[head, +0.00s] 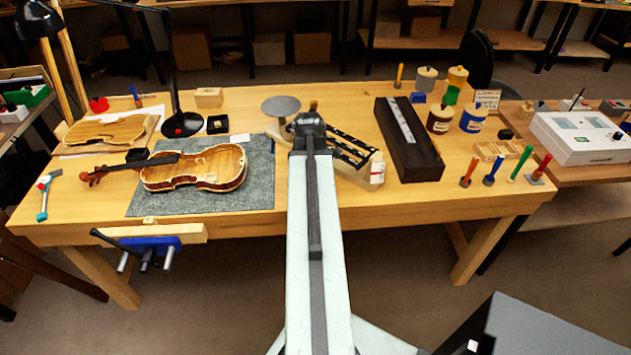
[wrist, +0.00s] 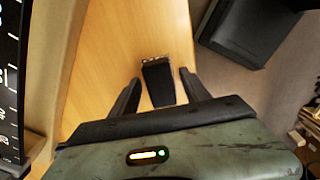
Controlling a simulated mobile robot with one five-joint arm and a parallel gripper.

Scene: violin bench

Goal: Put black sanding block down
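The black sanding block (wrist: 158,84) shows in the wrist view as a small dark block with a paler, rough far edge. It is between the two fingers of my gripper (wrist: 159,76), over the wooden bench near its edge. A gap shows on each side of the block, so the fingers stand open and do not appear to touch it. I cannot tell whether it rests on the bench. In the head view my arm reaches over the bench; I cannot make out the fingertips or this block there.
The workbench (head: 300,222) holds a violin (head: 200,168) on a grey mat (head: 258,185) at left. A long dark box (head: 418,158) stands right of my arm, with jars and upright coloured tools (head: 493,167) beyond. A vise (head: 150,240) is on the front edge.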

